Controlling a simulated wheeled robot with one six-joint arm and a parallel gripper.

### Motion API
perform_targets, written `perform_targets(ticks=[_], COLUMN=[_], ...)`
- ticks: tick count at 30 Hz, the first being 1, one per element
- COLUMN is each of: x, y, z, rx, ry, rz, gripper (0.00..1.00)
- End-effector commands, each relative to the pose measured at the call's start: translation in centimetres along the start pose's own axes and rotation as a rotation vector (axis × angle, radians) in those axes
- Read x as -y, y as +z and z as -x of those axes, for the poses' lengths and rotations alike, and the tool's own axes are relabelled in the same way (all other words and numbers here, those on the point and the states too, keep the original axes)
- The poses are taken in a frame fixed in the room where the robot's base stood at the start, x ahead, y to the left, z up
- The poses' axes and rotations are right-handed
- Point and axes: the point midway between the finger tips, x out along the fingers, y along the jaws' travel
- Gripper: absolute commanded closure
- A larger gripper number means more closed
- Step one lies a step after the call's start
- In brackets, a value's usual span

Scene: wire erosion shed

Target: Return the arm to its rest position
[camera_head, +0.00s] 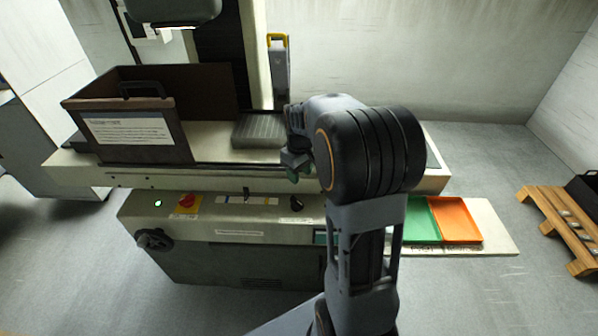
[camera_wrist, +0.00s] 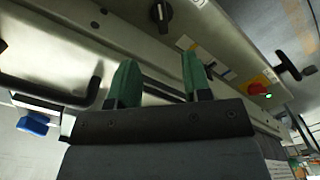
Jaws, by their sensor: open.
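My arm rises in front of the machine in the head view and bends over toward its front edge. My gripper (camera_wrist: 158,80) shows two green fingers standing apart in the wrist view, with nothing between them. In the head view, part of a green fingertip (camera_head: 293,176) shows left of the big joint, and the rest of the gripper is mostly hidden behind my arm. The fingers are close to the machine's front panel; I cannot tell whether they touch it.
The machine has a brown box (camera_head: 137,136), a grey block (camera_head: 259,131), a red switch (camera_head: 187,201) and a crank handle (camera_head: 153,239). A green tray (camera_head: 421,222) and an orange tray (camera_head: 455,219) lie at right. A wooden pallet (camera_head: 556,224) stands farther right. Floor between is clear.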

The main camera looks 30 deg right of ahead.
Motion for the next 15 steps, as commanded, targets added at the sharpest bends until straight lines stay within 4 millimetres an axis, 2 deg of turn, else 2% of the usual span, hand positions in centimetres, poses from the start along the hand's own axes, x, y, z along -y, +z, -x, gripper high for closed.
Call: perform_targets(ticks=[11,13,15], x=[-0.1,0.3,1.4], y=[-0.1,0.5,2.0], z=[0.0,-0.9,-1.3], rx=[-0.004,0.009,0.018], ry=[0.002,-0.005,-0.01], rz=[-0.044,-0.115,-0.204], gripper=[0.55,0.55,0.55])
